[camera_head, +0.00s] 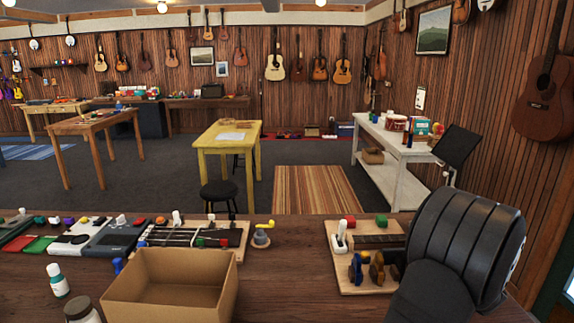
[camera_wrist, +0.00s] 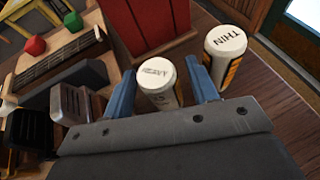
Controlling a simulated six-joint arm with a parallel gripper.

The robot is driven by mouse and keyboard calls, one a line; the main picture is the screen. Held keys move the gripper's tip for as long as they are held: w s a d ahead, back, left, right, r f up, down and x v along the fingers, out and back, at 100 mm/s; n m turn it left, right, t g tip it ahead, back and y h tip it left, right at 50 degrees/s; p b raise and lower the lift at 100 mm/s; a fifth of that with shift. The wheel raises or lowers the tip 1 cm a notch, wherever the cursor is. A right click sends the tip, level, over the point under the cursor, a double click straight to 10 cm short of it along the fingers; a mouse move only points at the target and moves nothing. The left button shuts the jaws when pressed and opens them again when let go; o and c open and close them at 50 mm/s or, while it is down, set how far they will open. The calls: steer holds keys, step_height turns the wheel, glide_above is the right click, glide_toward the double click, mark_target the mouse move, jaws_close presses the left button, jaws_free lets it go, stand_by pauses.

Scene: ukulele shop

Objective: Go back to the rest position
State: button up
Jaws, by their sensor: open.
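My gripper (camera_wrist: 160,88) shows in the wrist view with its two blue fingers spread apart. A white-topped container marked HEAVY (camera_wrist: 156,78) shows in the gap between the fingers. I cannot tell whether either finger touches it. A second white-topped container, marked THIN (camera_wrist: 226,42), stands just right of the right finger. In the head view my dark arm fills the lower right and hides the gripper and both containers.
A fretboard jig (camera_head: 378,242) with clamps and coloured blocks lies left of my arm. A red wooden piece (camera_wrist: 146,24) stands behind the HEAVY container. An open cardboard box (camera_head: 172,288) sits at the bench front. Bare bench (camera_head: 290,290) lies between box and jig.

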steer(key=shift+s+r, duration=0.1)
steer(key=shift+r, duration=2)
steer(key=shift+f, duration=0.1)
